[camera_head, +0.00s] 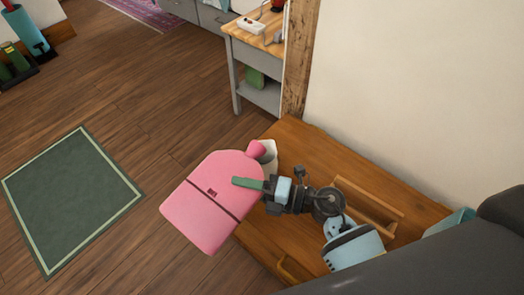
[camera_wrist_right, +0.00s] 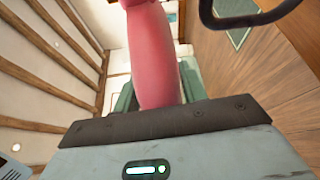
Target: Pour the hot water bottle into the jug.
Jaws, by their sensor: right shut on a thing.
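The pink hot water bottle (camera_head: 212,200) is held by my right gripper (camera_head: 250,184), whose green finger lies across its face. The bottle is tilted, its body out over the floor at lower left and its neck at upper right. A pale, whitish vessel, likely the jug (camera_head: 269,158), shows partly behind the neck on the wooden table; most of it is hidden. I cannot tell whether the neck is over its opening or touches it. In the right wrist view, the pink bottle (camera_wrist_right: 153,55) stands between the fingers. My left gripper is not in view.
The wooden table (camera_head: 305,150) bears a wooden tray-like frame (camera_head: 368,207) near the wall. A grey side table (camera_head: 237,45) with small items stands behind. A green rug (camera_head: 72,200) lies on open floor at left.

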